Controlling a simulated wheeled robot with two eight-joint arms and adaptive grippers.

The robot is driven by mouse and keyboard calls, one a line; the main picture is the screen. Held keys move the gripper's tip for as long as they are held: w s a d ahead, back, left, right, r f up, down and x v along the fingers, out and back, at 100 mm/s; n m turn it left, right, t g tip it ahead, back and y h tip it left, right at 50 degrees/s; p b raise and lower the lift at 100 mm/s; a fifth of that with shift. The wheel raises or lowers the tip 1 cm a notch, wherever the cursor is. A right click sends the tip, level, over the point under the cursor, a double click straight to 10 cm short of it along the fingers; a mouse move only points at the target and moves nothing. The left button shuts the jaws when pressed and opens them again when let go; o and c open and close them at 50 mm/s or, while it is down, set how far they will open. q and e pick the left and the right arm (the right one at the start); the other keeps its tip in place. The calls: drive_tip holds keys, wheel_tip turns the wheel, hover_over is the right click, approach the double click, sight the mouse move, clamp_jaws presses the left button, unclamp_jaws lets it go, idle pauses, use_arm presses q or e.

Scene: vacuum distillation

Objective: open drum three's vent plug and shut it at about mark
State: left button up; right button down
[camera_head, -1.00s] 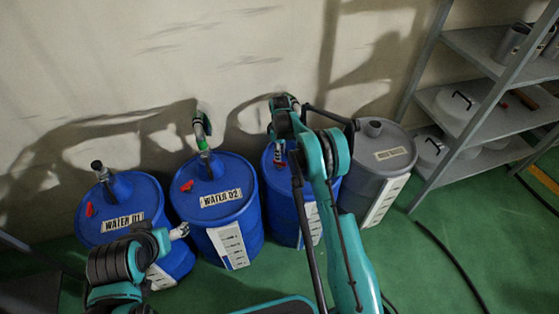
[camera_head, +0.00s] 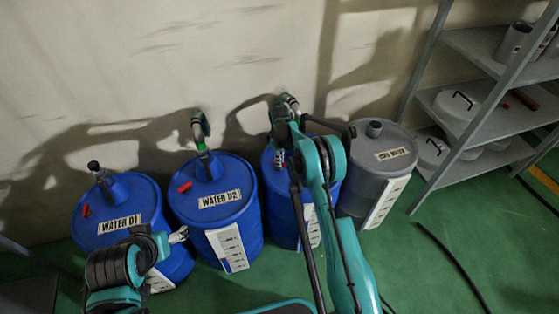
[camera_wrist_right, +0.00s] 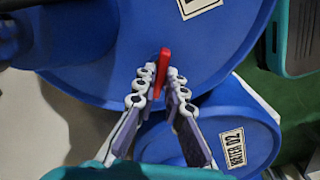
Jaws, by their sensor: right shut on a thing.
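Drum three (camera_head: 267,210) is the third blue drum from the left in the head view, largely hidden behind my right arm. In the right wrist view its blue top (camera_wrist_right: 110,62) fills the upper part. The red vent plug (camera_wrist_right: 165,60) stands out from that top, between the fingertips of my right gripper (camera_wrist_right: 161,75), which is shut on it. In the head view the right gripper (camera_head: 280,160) is small and partly hidden by its arm, and I cannot make out the plug. My left gripper (camera_head: 179,236) is in front of drum two; its jaw opening is unclear.
Drum one (camera_head: 118,190) and drum two (camera_head: 215,173) stand to the left, each with a red plug. A grey drum (camera_head: 378,158) stands right of drum three. Metal shelves (camera_head: 480,55) are at the right. Hoses lie on the green floor.

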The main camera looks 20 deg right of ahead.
drive_tip(key=m, duration=1)
idle(0.4)
drive_tip(key=shift+m, duration=0.4)
drive_tip(key=c, duration=1.6)
unclamp_jaws()
wheel_tip(320, 180, up, 12)
